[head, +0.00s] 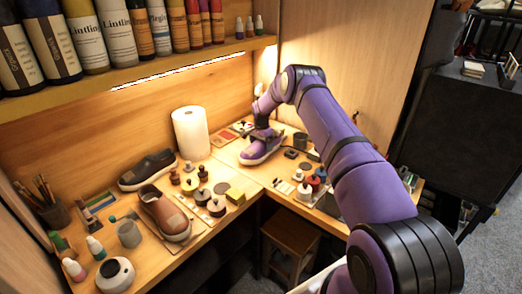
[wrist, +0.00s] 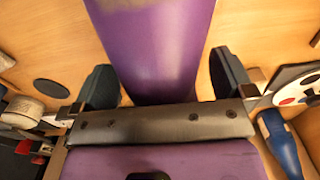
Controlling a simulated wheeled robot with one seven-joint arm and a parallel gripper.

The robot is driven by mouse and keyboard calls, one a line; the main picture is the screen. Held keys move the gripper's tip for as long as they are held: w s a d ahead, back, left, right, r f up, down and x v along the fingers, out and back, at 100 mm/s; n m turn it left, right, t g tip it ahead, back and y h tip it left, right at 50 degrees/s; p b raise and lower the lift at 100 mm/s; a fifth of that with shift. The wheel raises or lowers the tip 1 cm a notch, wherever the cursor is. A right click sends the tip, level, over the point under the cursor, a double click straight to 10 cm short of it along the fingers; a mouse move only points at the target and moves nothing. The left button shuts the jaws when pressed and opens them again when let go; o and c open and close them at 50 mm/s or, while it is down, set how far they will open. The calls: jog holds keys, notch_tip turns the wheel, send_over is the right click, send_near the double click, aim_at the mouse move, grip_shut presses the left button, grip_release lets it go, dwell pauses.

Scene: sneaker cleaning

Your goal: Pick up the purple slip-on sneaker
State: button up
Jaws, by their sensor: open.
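The purple slip-on sneaker (head: 256,153) with a pale sole stands on the wooden worktop, in the back corner in the head view. My gripper (head: 264,136) is right over it and hides part of its top. In the wrist view the two dark fingers of my gripper (wrist: 165,80) are apart. A smooth purple surface (wrist: 155,45), apparently the sneaker, lies between them. I cannot tell whether either finger touches it.
A dark shoe (head: 147,170) and a brown shoe (head: 165,214) stand on the left worktop. A white roll (head: 191,132) stands left of the sneaker. Several small jars and bottles crowd the front edge. A shelf (head: 150,70) of bottles overhangs the left worktop.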

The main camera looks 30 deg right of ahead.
jog(key=shift+f, duration=0.3)
jog(key=c, duration=0.9)
